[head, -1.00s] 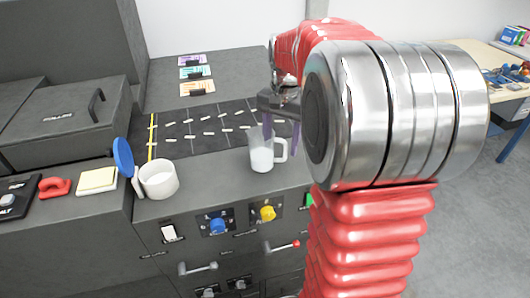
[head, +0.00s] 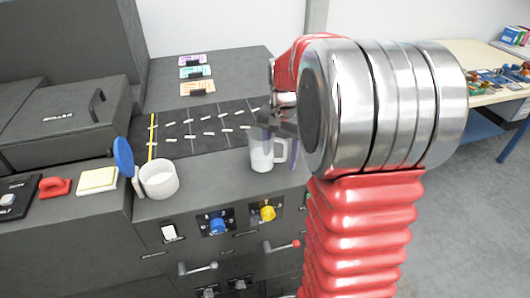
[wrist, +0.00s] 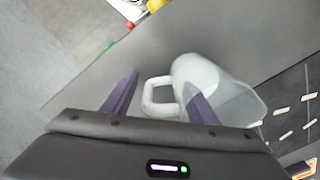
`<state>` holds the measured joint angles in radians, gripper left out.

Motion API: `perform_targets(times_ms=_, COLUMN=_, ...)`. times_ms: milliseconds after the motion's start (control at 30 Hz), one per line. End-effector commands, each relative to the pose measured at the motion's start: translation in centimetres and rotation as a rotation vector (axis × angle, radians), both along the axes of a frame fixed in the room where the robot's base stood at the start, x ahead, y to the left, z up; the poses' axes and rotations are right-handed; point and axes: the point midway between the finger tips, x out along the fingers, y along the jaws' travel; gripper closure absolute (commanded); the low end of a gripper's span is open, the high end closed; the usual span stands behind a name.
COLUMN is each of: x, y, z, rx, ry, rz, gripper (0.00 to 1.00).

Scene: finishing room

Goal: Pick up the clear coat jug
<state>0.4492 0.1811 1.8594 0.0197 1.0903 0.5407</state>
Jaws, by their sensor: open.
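The clear coat jug (head: 261,157) stands upright near the front edge of the grey bench top. It is translucent with whitish contents and a white handle on its right side in the head view. My gripper (head: 281,142) is open at the handle, its purple fingers partly hidden by the jug and my wrist. In the wrist view the jug (wrist: 236,98) lies right of centre. Its handle shows between the two fingers of my gripper (wrist: 161,79), with the right finger overlapping the jug's near side. I cannot tell whether either finger touches the jug.
Knobs and levers line the bench front. A yellow sponge-like block (head: 98,181) lies farther left.

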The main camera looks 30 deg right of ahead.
Motion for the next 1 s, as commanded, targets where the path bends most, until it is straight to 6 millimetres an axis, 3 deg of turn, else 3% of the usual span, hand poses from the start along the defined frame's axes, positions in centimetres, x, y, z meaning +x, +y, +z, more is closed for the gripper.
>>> perform_targets(times_ms=167, x=0.0, y=-0.01, z=0.01, rx=0.0, ry=0.0, rz=0.0, gripper=0.53)
perform_targets(times_ms=800, x=-0.01, y=-0.03, z=0.02, rx=0.0, ry=0.0, rz=-0.001, gripper=0.98)
perform_targets(times_ms=1000, x=0.01, y=-0.03, z=0.05, rx=0.0, ry=-0.001, rz=-0.001, gripper=0.99)
